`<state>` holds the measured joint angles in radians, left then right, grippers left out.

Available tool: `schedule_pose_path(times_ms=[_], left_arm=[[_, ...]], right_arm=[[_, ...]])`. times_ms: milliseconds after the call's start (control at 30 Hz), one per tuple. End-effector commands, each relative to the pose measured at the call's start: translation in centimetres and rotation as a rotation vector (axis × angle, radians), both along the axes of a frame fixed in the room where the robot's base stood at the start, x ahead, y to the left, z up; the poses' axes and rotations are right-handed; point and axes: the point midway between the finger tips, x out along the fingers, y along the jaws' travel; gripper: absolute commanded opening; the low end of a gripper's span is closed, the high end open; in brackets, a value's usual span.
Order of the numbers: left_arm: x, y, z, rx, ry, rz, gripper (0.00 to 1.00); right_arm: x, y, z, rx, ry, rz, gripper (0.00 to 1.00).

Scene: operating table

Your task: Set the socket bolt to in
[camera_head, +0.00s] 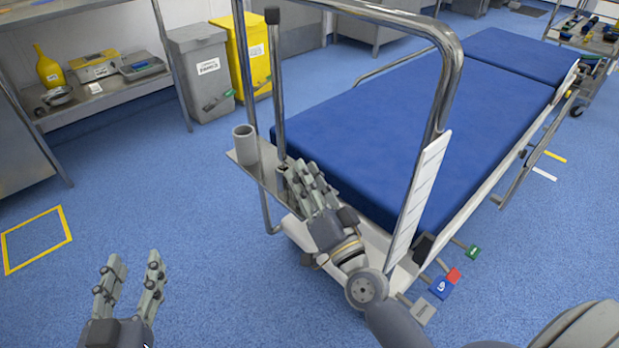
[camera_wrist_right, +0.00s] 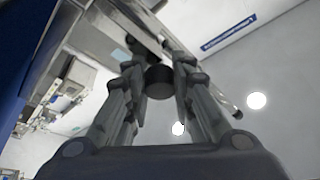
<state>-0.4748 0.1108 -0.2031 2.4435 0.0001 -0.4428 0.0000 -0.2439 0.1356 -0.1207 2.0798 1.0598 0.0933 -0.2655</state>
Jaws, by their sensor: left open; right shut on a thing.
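My right gripper (camera_head: 304,172) is at the metal bracket plate (camera_head: 262,168) at the end of the operating table (camera_head: 400,130). In the right wrist view its fingers (camera_wrist_right: 158,75) are shut on a dark round knob (camera_wrist_right: 159,83), which looks like the socket bolt, beside the metal rail. In the head view the fingers hide the bolt, so how far in it sits cannot be told. My left gripper (camera_head: 133,262) is open and empty above the floor, lower left.
A grey cup (camera_head: 245,144) stands on the plate's left end. A metal push frame (camera_head: 447,85) arches over the table end. Coloured pedals (camera_head: 440,288) stick out low at the right. Bins (camera_head: 203,75) and a steel bench (camera_head: 110,92) are behind.

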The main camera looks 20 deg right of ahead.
Motion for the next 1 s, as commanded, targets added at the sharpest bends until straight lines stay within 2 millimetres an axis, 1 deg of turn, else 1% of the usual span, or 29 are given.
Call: schedule_pose_path(times_ms=[200,233,267,300,333,633,733,867,1000], left_arm=[[0.0,0.0,0.0,0.000,-0.001,0.000,0.44],[0.0,0.0,0.0,0.000,-0.001,0.000,0.44],[0.0,0.0,0.0,0.000,-0.001,0.000,0.44],[0.0,0.0,0.0,0.000,-0.001,0.000,0.44],[0.0,0.0,0.0,0.000,-0.001,0.000,0.44],[0.0,0.0,0.1,-0.001,-0.003,0.000,0.44],[0.0,0.0,0.1,0.000,-0.003,0.000,0.44],[0.0,0.0,0.1,0.000,-0.003,0.000,0.44],[0.0,0.0,0.0,-0.001,-0.003,0.000,0.44]], right_arm=[[0.1,0.0,0.3,0.001,-0.006,-0.001,0.00],[0.1,0.0,0.3,0.001,-0.006,-0.002,0.25],[0.1,0.0,0.3,0.001,-0.006,-0.002,0.32],[0.1,0.0,0.3,0.001,-0.006,-0.001,0.41],[0.1,0.0,0.3,0.001,-0.006,-0.001,0.44],[0.0,0.0,0.2,0.000,-0.004,0.000,0.44],[-0.4,-0.1,0.0,-0.001,-0.003,-0.002,0.44],[-1.9,-0.2,-0.6,-0.004,0.000,0.001,0.44],[-4.6,-0.4,-1.5,-0.005,0.002,0.002,0.44]])
